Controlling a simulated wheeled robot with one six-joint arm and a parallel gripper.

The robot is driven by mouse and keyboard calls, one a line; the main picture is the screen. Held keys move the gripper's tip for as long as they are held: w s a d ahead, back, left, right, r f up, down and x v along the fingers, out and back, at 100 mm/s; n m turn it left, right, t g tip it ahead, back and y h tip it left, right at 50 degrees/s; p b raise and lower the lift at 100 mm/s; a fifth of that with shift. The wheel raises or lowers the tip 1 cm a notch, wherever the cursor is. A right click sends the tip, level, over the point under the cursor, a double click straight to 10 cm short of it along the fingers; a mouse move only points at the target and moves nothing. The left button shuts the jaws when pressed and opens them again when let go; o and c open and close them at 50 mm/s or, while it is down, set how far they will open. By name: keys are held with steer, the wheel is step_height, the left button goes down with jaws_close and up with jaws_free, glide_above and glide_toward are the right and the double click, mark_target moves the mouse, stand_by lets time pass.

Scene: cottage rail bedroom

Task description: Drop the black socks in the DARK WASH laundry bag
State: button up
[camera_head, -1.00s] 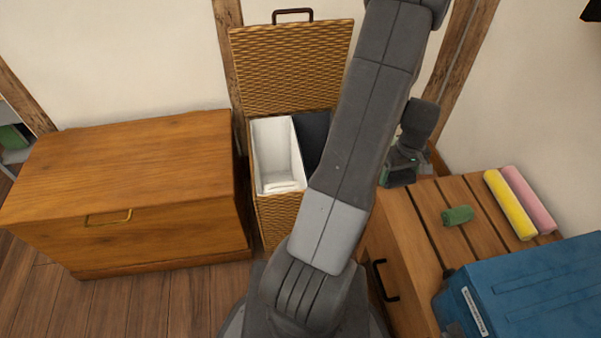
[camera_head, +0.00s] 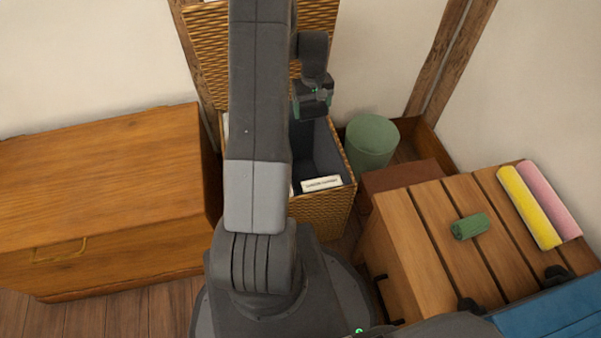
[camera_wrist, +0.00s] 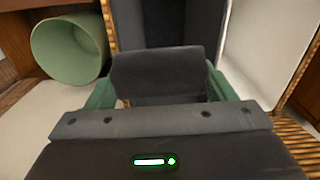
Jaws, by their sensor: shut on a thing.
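My gripper (camera_wrist: 160,95) is shut on the black socks (camera_wrist: 157,68), a dark rolled bundle between its green fingers in the wrist view. In the head view my gripper (camera_head: 313,95) hangs above the dark-lined compartment of the wicker hamper. That dark laundry bag (camera_head: 325,150) is open at the top and has a pale label (camera_head: 321,184) on its front, too small to read. In the wrist view the dark bag (camera_wrist: 160,20) lies behind the socks, with the white bag (camera_wrist: 260,45) to its right. My arm hides most of the white bag in the head view.
The raised wicker lid (camera_head: 205,50) stands behind the hamper. A green bin (camera_head: 372,142) is right of it. A wooden chest (camera_head: 100,180) stands left. A slatted wooden top at right holds a green roll (camera_head: 470,226), a yellow roll (camera_head: 528,206) and a pink roll (camera_head: 550,200).

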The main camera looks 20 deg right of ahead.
step_height(320, 180, down, 6)
steer(key=b, duration=0.4)
steer(key=shift+r, duration=0.1)
steer(key=o, duration=1)
steer(key=shift+r, duration=0.15)
step_height(320, 180, up, 14)
steer(key=p, duration=0.4)
steer(key=shift+f, duration=0.2)
steer(key=shift+f, duration=0.1)
